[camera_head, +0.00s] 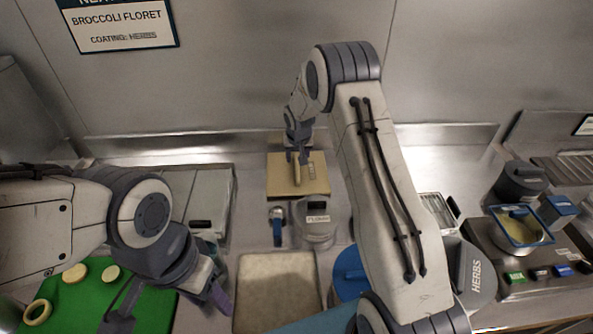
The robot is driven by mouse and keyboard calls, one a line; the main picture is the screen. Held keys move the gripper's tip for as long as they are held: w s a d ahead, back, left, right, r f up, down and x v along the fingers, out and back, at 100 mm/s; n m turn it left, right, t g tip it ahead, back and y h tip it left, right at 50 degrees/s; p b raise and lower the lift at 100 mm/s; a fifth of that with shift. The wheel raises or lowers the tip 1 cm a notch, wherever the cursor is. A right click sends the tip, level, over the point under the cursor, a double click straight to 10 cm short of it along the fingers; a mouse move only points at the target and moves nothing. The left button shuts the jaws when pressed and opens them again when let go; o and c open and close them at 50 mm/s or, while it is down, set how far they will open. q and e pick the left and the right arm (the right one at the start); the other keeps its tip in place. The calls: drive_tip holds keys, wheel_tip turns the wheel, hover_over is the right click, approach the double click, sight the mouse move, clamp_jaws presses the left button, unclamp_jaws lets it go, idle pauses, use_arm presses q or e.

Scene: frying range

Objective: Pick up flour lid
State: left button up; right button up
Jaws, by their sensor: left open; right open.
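The flour container (318,236) is a grey round tub labelled FLOUR, standing near the middle of the counter. A grey top with a dark knob, seemingly the flour lid (306,217), sits on it. My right gripper (298,172) is open and points down over a tan board (283,188), behind the flour container and apart from it. My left gripper (215,297) is open, low at the right edge of a green board (70,312), left of a pale tray. My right arm hides part of the counter to the right of the flour container.
A pale rectangular tray (277,285) lies in front of the flour container. A blue-handled tool (277,225) is just left of it. A blue round object (348,270) and a HERBS container (478,270) stand to the right. A fryer with a basket (520,228) is far right.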

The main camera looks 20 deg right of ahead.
sight(297, 166)
drive_tip(key=p+x, duration=0.3)
drive_tip(key=x, duration=0.2)
drive_tip(key=shift+s, duration=0.1)
drive_tip(key=shift+f, duration=0.45)
clamp_jaws()
